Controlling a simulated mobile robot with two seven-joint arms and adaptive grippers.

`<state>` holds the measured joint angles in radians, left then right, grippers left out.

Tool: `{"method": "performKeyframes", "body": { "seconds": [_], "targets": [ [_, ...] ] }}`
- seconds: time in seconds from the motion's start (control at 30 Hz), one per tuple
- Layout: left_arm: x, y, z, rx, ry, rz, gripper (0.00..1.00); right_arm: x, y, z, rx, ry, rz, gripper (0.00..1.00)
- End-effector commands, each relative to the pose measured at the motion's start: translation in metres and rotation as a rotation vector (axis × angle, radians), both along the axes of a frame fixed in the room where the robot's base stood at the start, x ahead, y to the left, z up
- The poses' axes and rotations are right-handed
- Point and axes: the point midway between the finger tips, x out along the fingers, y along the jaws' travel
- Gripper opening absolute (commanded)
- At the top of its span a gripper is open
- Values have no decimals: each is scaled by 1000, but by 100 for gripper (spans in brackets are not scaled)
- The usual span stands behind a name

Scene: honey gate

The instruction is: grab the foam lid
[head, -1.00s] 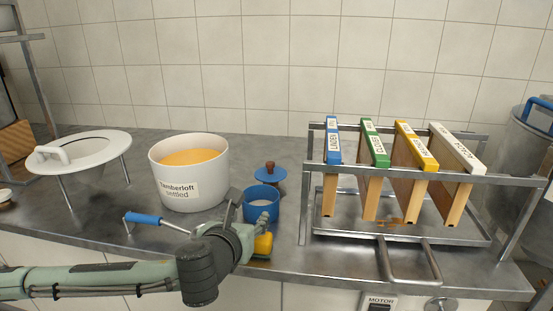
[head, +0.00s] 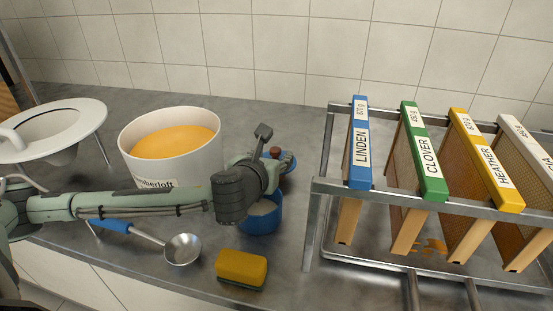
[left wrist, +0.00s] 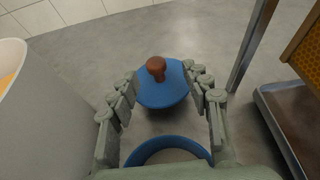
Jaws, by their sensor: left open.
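The foam lid appears to be the round blue lid with a brown knob (head: 290,160). It lies on the counter behind a small blue pot (head: 262,220), partly hidden by my gripper. My left gripper (head: 268,158) is open and empty, above the pot and close to the lid. In the left wrist view, the lid (left wrist: 163,92) shows between and beyond the spread fingers, knob up. The pot's rim (left wrist: 170,142) is nearer, below it. I cannot tell whether the fingers are level with the knob. My right gripper is not in view.
A white bucket of orange honey (head: 190,170) stands left of my gripper. A metal rack with upright labelled frames (head: 325,188) stands right. A yellow sponge (head: 241,268) and a blue-handled ladle (head: 182,249) lie in front. A white-rimmed strainer (head: 75,110) is far left.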

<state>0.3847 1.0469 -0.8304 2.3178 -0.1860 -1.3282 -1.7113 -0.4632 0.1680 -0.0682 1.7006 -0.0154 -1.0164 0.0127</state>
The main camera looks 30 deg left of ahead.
Motion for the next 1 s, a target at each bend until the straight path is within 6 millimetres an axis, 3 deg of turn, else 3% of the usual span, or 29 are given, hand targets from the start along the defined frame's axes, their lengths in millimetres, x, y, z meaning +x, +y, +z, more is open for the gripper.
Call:
{"method": "performKeyframes", "body": {
  "seconds": [0.3, 0.6, 1.0],
  "targets": [
    [37, 15, -17, -2, 1, 2, 48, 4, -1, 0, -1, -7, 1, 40],
    [40, 16, -19, -1, 1, -1, 47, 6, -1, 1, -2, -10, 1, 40],
    [40, 16, -19, 1, 1, 0, 1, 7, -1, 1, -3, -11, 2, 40]
  ]
}}
